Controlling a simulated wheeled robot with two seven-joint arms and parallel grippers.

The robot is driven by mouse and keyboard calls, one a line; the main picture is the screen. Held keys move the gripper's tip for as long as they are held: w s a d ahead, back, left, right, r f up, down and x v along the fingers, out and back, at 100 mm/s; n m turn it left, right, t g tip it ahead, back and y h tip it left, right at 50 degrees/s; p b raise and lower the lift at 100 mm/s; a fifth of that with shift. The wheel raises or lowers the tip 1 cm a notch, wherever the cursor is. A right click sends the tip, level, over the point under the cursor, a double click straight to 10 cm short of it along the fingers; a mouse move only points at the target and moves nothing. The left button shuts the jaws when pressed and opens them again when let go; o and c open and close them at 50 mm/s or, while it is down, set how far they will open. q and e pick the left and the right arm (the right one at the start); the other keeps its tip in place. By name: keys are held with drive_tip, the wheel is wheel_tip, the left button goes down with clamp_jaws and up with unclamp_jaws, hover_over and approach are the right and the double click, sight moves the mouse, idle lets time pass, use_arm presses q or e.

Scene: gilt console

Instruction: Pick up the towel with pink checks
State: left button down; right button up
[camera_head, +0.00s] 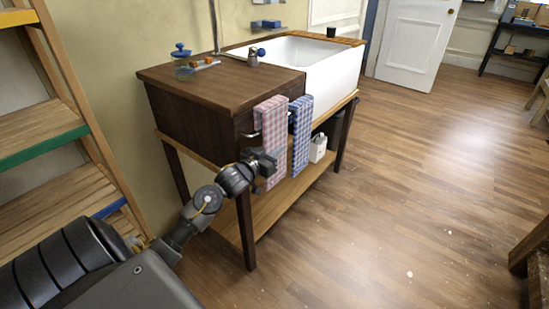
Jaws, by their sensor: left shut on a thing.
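The pink-checked towel (271,128) hangs over a rail on the front of the dark wooden sink stand (225,84). A blue-checked towel (301,135) hangs close to its right. My left gripper (266,164) is at the lower left part of the pink-checked towel and is shut on it. The gripper hides a small part of that towel's left edge. My right gripper is not in view.
A white basin (333,65) is set in the right of the stand. A glass jar with a blue lid (182,62) stands on its top. A white container (318,148) sits on the lower shelf (268,208). Wooden shelves (42,122) stand at left. The floor (420,170) at right is mostly clear.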

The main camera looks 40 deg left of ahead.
use_arm(q)
drive_tip(key=s+r+p, duration=0.1)
drive_tip(key=s, duration=1.7)
drive_tip(key=shift+d+r, duration=0.2)
drive_tip(key=shift+r, duration=0.05)
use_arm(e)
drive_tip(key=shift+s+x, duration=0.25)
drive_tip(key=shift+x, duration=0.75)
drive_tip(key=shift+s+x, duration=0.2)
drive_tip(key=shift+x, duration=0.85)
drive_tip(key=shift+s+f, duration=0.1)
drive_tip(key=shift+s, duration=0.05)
use_arm(q)
drive_tip(key=shift+r+p, duration=0.1)
drive_tip(key=shift+p, duration=0.25)
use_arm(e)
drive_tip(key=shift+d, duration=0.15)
